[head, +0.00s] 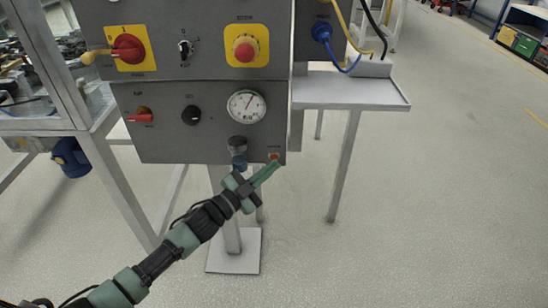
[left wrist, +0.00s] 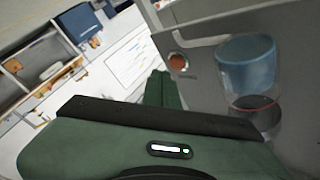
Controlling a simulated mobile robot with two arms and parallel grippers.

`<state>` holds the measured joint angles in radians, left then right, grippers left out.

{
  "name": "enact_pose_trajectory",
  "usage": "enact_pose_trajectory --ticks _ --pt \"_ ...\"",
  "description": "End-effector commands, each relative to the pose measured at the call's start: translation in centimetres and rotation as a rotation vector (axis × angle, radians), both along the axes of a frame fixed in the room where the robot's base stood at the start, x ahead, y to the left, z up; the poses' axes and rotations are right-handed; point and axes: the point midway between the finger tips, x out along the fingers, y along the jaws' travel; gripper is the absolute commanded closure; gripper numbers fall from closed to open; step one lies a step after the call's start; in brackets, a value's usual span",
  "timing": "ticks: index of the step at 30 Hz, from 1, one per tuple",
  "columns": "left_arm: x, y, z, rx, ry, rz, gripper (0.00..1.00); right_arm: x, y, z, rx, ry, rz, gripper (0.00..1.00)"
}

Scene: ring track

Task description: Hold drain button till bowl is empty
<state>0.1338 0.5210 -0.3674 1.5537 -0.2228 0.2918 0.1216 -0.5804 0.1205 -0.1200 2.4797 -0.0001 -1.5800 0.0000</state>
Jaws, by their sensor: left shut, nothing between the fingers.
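The drain button, a small round orange-red button (head: 274,156), sits at the lower right corner of the grey panel. It also shows in the left wrist view (left wrist: 178,62). The bowl (head: 238,160) hangs left of it under a grey cap and shows blue. In the left wrist view the bowl (left wrist: 248,65) is a blue, see-through cup with a red line near a clear part; I cannot tell its level. My left gripper (head: 272,168) is shut and empty, its green fingertips just below the button. I cannot tell whether they touch it. My right gripper is not in view.
Above on the panel are a pressure gauge (head: 246,106), a red rotary switch (head: 128,48) and a red push button on yellow (head: 246,49). A grey side shelf (head: 350,92) juts out at right. The floor at right is clear.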

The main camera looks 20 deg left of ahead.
Motion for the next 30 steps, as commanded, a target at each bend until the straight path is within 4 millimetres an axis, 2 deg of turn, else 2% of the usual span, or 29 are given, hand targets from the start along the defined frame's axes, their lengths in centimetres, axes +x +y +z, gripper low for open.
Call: enact_pose_trajectory --ticks 8,30 --pt "0.8 0.2 0.1 0.0 -0.001 -0.001 1.0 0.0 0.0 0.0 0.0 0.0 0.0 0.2" --pt "1.2 0.3 0.0 0.0 0.0 0.0 1.0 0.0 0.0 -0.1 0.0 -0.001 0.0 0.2"
